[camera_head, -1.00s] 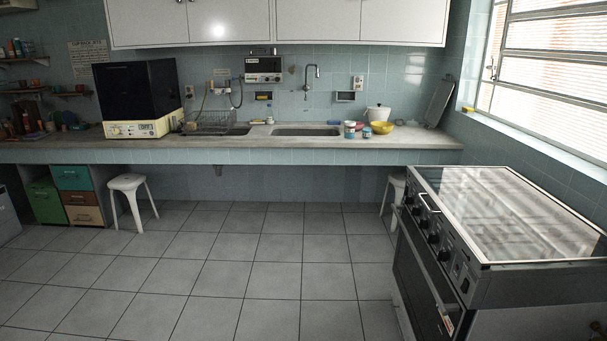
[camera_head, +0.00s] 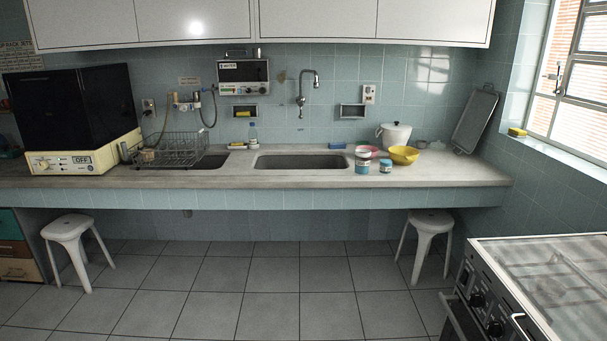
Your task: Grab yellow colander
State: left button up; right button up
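The yellow colander (camera_head: 404,155) is a round bowl shape on the marble counter (camera_head: 330,178), to the right of the sink. Two small blue and white jars stand close in front of it and to its left: a taller jar (camera_head: 362,161) and a shorter jar (camera_head: 385,166). A pink bowl (camera_head: 367,151) and a white lidded pot (camera_head: 394,135) are just behind it. Neither of my grippers shows in the head view.
A steel sink (camera_head: 300,162) and a dish rack (camera_head: 172,149) lie left of the colander. White stools (camera_head: 72,236) and (camera_head: 428,228) stand below the counter edge. A stove (camera_head: 540,285) is at the right front. The tiled floor (camera_head: 240,295) between is clear.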

aim_at(402, 156)
jog(key=i+z, duration=0.1)
jog(key=i, duration=0.6)
jog(key=i+j+z, duration=0.1)
jog(key=i, duration=0.65)
jog(key=i+j+z, duration=0.1)
jog(key=i, duration=0.6)
